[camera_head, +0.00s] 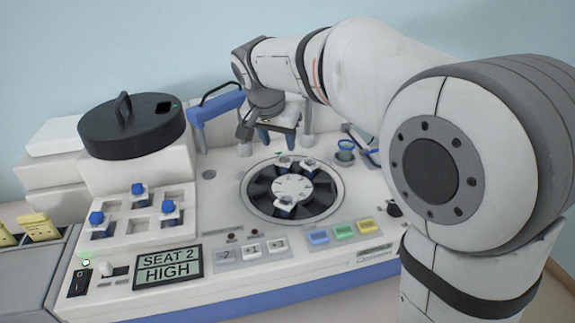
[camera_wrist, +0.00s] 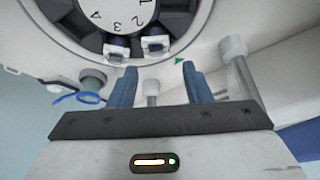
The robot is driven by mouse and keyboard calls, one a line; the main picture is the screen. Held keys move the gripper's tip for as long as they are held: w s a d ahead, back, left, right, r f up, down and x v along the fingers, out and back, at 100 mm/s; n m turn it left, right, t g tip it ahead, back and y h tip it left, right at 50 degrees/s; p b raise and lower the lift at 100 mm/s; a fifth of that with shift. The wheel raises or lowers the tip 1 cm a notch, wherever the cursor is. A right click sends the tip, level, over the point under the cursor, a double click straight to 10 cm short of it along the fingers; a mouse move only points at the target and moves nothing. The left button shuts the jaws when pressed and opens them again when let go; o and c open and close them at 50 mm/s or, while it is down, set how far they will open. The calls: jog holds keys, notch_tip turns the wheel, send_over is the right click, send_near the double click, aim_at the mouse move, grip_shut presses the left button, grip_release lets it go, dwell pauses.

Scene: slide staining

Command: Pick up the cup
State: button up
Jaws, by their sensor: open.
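Which object is the cup is not clear. A small teal cup-like piece with a blue ring (camera_head: 345,150) stands right of the gripper; it shows left of the fingers in the wrist view (camera_wrist: 92,79). Three blue-topped pieces (camera_head: 138,189) sit in the white rack (camera_head: 130,228) at left. Several small white holders (camera_head: 285,204) sit in the rotor, two near the fingers in the wrist view (camera_wrist: 155,45).
A black lid (camera_head: 130,128) with a handle rests on the machine at left. A display (camera_head: 168,267) reads "SEAT 2 HIGH". Coloured buttons (camera_head: 343,231) line the front. A blue bracket (camera_head: 218,116) and pale posts (camera_wrist: 238,65) stand close to my gripper.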

aim_at(284, 157)
jog(key=x, duration=0.3)
jog(key=p+x, duration=0.1)
jog(key=x, duration=0.2)
jog(key=shift+d+f, duration=0.25)
jog(key=shift+f, duration=0.2)
jog(key=shift+c, duration=0.6)
jog(key=c, duration=0.6)
jog(key=shift+c, duration=0.2)
